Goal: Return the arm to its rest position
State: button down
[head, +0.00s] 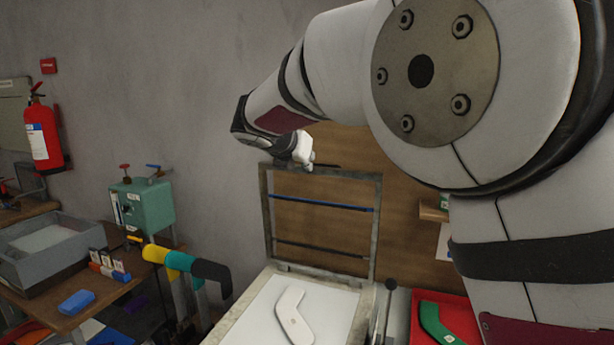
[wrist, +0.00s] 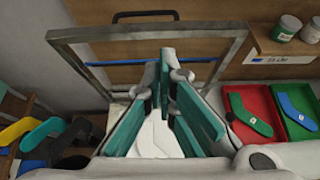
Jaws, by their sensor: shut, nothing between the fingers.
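My arm reaches from the right of the head view toward the press-like frame at the back. My gripper (wrist: 166,82) shows in the wrist view with its teal-padded fingers together and nothing between them. It hangs above a white board with a white sock-shaped form (wrist: 151,138), partly hidden behind the fingers. The same white form (head: 293,317) lies flat on the pale board (head: 245,318) in the head view. The gripper's fingers cannot be made out clearly in the head view.
A hinged metal frame (head: 376,225) stands raised behind the board. A red tray (wrist: 232,98) with a green sock and a green tray (wrist: 312,92) with a blue sock lie right. Yellow, teal and black socks (head: 180,262) hang left. A grey bin (head: 45,275) stands on the left table.

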jog(key=s+d+m+g, duration=0.4)
jog(key=s+d+m, duration=1.1)
jog(key=s+d, duration=0.35)
jog(key=s+f+m+y, duration=0.1)
jog(key=s+f+m, duration=0.2)
jog(key=s+m, duration=0.2)
jog(key=s+f+m+g+y, duration=0.1)
jog(key=s+f+m, duration=0.3)
jog(key=s, duration=0.8)
jog(key=s+d+f+m+g+y, duration=0.1)
jog(key=s+f+m+y, duration=0.1)
jog(key=s+m, duration=0.5)
jog(key=shift+s+f, duration=0.7)
